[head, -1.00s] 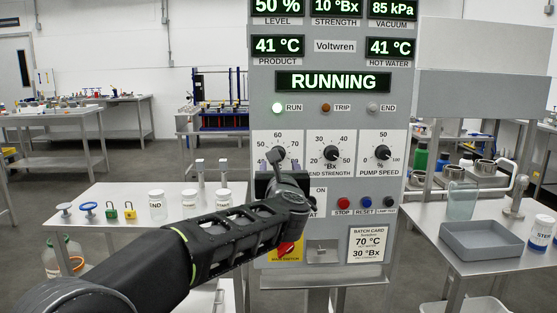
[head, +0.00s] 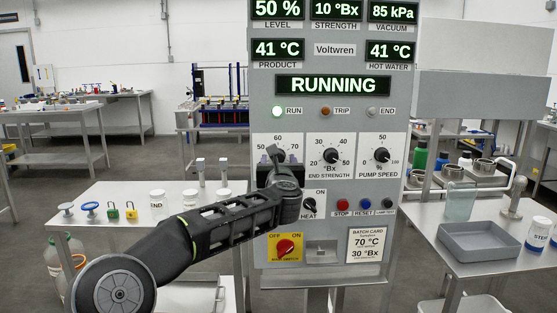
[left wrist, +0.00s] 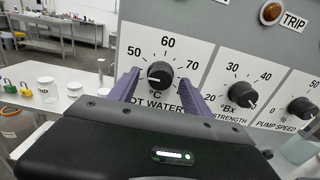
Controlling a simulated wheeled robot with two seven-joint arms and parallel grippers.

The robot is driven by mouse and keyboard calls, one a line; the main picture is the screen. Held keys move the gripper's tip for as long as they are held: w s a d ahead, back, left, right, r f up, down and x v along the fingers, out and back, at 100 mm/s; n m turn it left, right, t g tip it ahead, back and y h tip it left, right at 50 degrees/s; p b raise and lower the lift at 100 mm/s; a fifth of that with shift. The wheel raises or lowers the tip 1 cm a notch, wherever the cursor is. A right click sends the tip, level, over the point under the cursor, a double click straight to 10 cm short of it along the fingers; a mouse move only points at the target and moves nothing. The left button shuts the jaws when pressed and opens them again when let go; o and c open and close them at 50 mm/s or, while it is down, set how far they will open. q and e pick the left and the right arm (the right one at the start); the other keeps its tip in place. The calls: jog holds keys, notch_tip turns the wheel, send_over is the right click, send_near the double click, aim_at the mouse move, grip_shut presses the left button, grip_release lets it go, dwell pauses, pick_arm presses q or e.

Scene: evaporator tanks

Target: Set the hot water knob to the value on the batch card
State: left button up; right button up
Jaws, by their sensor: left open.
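The hot water knob (left wrist: 160,74) is black and round on a white dial plate marked 50, 60 and 70 °C. Its white mark points left, a little below the 50. My left gripper (left wrist: 159,77) is open, with one purple finger on each side of the knob; I cannot tell whether they touch it. In the head view my left gripper (head: 284,166) covers most of this dial. The batch card (head: 368,245) at the panel's lower right reads 70 °C and 30 °Bx. The hot water display (head: 390,50) reads 41 °C. My right gripper is not in view.
The end strength knob (head: 330,156) and pump speed knob (head: 381,155) sit right of the dial. Below are the heat switch (head: 309,205), stop button (head: 342,204) and red main switch (head: 285,247). Tables with jars (head: 157,199) and a grey tray (head: 481,241) flank the panel.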

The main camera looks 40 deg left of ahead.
pick_arm(q)
jog(key=shift+c, duration=0.5)
grip_shut()
